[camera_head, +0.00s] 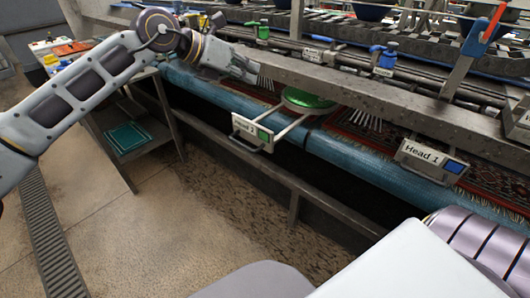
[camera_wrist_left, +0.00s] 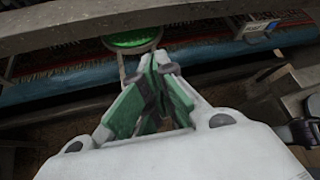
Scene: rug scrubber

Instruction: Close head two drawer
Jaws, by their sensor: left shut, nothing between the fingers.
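The Head 2 drawer (camera_head: 250,132) stands pulled out in front of the blue roller in the head view. It has a white label, a green patch and a dark handle. Two pale rails run back from it to a round green disc (camera_head: 309,99), also seen in the left wrist view (camera_wrist_left: 132,40). My left gripper (camera_head: 252,76) is shut and empty, near the long metal beam, above and left of the drawer front. In the wrist view its green-padded fingers (camera_wrist_left: 150,90) point toward the disc, and the drawer front is not visible. My right gripper is not in view.
The Head 1 drawer (camera_head: 432,156) sits to the right at the roller. The metal beam (camera_head: 340,80) runs above both drawers. A low rail (camera_head: 250,170) with posts lies below. A side table (camera_head: 75,48) with small items stands at left. Floor (camera_head: 190,215) in front is clear.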

